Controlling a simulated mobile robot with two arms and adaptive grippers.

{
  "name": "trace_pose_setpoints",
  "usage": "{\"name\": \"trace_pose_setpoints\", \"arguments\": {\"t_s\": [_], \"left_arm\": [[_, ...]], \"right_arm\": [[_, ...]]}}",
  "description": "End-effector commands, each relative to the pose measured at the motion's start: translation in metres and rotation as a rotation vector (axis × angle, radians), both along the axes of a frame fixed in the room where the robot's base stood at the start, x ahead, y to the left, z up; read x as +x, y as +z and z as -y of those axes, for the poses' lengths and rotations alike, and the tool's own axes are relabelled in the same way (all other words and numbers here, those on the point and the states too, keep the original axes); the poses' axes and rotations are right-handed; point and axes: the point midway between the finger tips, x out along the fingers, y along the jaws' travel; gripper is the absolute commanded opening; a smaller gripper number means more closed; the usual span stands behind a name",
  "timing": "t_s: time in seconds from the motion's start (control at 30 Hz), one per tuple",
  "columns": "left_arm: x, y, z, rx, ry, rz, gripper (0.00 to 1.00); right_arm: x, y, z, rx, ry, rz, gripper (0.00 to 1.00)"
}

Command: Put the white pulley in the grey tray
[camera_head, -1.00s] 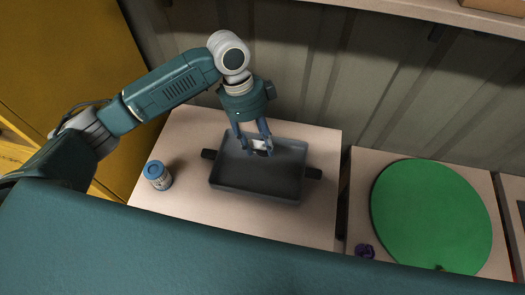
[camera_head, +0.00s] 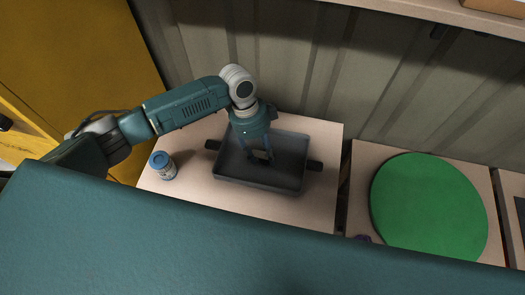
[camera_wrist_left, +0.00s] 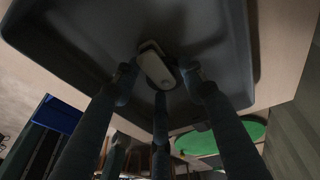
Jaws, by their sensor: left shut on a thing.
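The grey tray (camera_head: 235,178) has dark side handles and stands on a pale worktop. My left gripper (camera_head: 261,158) points down inside the tray's outline, low over its floor. In the left wrist view the left gripper (camera_wrist_left: 158,75) is shut on the white pulley (camera_wrist_left: 155,66), a small pale rounded piece between the fingertips. The tray's floor (camera_wrist_left: 95,45) lies just beyond it. I cannot tell whether the pulley touches the floor. In the head view the fingers mostly hide the pulley. My right gripper is not in view.
A blue-lidded jar (camera_head: 163,166) stands on the worktop (camera_head: 205,200), left of the tray. A green round disc (camera_head: 428,208) lies on the neighbouring worktop at the right. A small purple thing (camera_head: 363,238) is partly hidden at its front. A corrugated wall rises behind.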

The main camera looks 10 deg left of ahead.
Motion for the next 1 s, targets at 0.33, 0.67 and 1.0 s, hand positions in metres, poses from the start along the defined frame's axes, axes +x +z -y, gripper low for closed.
{"name": "trace_pose_setpoints", "arguments": {"t_s": [0.33, 0.67, 1.0], "left_arm": [[0.0, -0.002, 0.0, 0.0, 0.0, 0.0, 0.6], [0.004, 0.016, -0.005, -0.001, 0.0, 0.005, 0.6], [0.012, 0.084, -0.022, 0.0, 0.001, 0.005, 0.6]], "right_arm": [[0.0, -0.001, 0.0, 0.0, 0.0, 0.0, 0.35], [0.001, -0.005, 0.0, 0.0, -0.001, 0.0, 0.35], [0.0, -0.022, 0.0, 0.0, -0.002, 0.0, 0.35]]}}
